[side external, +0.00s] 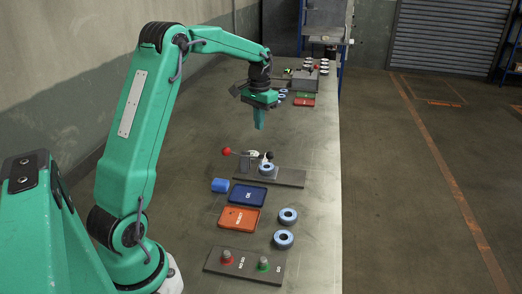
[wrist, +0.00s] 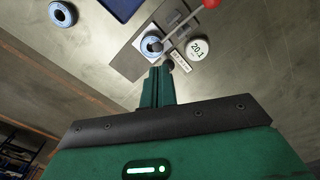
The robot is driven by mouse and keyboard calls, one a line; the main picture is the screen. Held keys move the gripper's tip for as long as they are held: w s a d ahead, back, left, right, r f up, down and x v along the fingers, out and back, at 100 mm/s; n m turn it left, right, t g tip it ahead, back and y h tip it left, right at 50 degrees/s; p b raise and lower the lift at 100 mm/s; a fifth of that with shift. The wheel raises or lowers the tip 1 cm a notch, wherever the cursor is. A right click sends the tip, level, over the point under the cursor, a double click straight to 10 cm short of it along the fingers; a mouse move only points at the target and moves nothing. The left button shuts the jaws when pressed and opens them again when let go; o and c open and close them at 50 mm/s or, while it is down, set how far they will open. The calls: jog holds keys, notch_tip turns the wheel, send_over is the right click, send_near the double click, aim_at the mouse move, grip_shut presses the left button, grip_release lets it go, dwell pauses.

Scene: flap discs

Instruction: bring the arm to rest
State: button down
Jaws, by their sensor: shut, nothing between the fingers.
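My gripper (side external: 259,125) hangs pointing down in the air above the bench, beyond the clamp fixture in the side view. Its fingers (wrist: 160,88) are together and empty in the wrist view. A blue-rimmed flap disc (side external: 266,169) sits on the grey fixture plate (side external: 290,178), and it also shows in the wrist view (wrist: 151,44).
A lever with a red knob (side external: 227,151) sticks out from the fixture. A round gauge (wrist: 196,48) reads 20.1. Another station with trays (side external: 303,101) and discs lies farther back.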

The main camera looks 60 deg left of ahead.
dwell(0.4)
jog(key=s+d+r+m+t, duration=0.1)
jog(key=s+d+r+t, duration=0.1)
jog(key=s+d+r, duration=0.45)
jog(key=s+d+r+m+t, duration=0.1)
jog(key=s+d+r+t, duration=0.15)
jog(key=s+d, duration=0.75)
jog(key=s+d+f+m+t, duration=0.1)
jog(key=s+d+f, duration=0.1)
jog(key=s+d, duration=0.5)
dwell(0.8)
